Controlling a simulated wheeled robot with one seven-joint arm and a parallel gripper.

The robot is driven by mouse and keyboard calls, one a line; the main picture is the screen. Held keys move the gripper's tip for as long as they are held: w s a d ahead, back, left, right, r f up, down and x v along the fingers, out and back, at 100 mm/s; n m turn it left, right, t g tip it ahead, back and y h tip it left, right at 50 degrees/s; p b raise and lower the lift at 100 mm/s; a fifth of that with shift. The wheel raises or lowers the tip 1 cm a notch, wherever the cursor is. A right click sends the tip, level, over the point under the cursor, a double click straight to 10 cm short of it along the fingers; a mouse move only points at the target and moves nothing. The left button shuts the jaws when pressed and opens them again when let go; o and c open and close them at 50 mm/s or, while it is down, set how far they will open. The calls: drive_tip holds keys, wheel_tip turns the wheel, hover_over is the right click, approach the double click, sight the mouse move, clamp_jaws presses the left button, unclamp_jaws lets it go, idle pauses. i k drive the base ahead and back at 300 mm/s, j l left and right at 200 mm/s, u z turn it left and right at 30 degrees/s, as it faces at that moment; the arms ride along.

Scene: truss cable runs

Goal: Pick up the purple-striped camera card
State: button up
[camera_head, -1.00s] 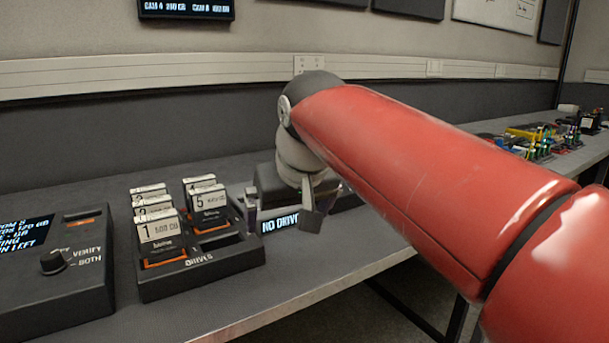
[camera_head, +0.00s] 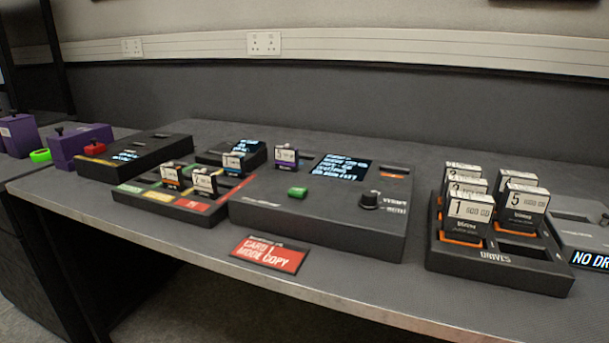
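A small camera card (camera_head: 286,157) with a purplish band stands upright at the back left of the dark copier box (camera_head: 330,225); its lower edge is too small to see clearly. Other camera cards stand in the tray with coloured labels (camera_head: 190,205): an orange-banded card (camera_head: 171,175), a card marked 7 (camera_head: 205,181) and a blue-banded card (camera_head: 234,163). My gripper is outside the current view.
The copier box has a green button (camera_head: 298,192), a knob (camera_head: 370,199) and a lit screen (camera_head: 342,168). A red sign (camera_head: 268,254) lies in front. The drives rack (camera_head: 500,263) holds several upright drives at right. Purple boxes (camera_head: 78,145) stand at far left.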

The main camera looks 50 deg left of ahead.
sight(287, 159)
drive_tip(key=u, duration=2.7)
